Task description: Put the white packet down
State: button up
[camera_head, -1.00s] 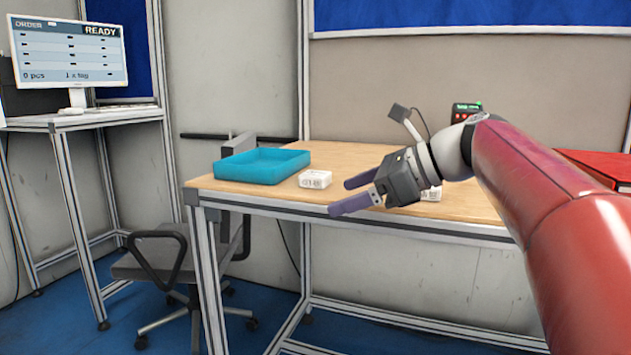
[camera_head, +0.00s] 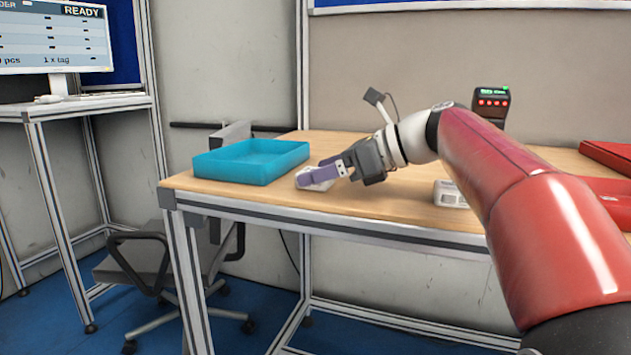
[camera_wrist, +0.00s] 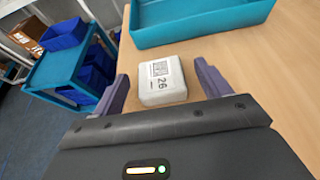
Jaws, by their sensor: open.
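The white packet (camera_wrist: 162,80), with a printed code and the number 26, lies flat on the wooden table. In the wrist view it sits between the two spread fingers of my gripper (camera_wrist: 164,88), with a gap on each side. In the head view my gripper (camera_head: 318,174) is low at the packet (camera_head: 315,184) and its fingers partly hide it. The gripper is open and holds nothing.
A blue tray (camera_head: 200,165) stands just beyond the packet, near the table's left end. Another white packet (camera_head: 450,194) lies farther right, by my arm. A scanner device (camera_head: 490,101) stands at the back. Bare tabletop (camera_head: 400,208) lies between the packets.

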jog(key=x, duration=0.2)
jog(key=shift+a+f, duration=0.1)
jog(key=shift+a, duration=0.15)
jog(key=c, duration=1.2)
jog(key=shift+c, duration=0.2)
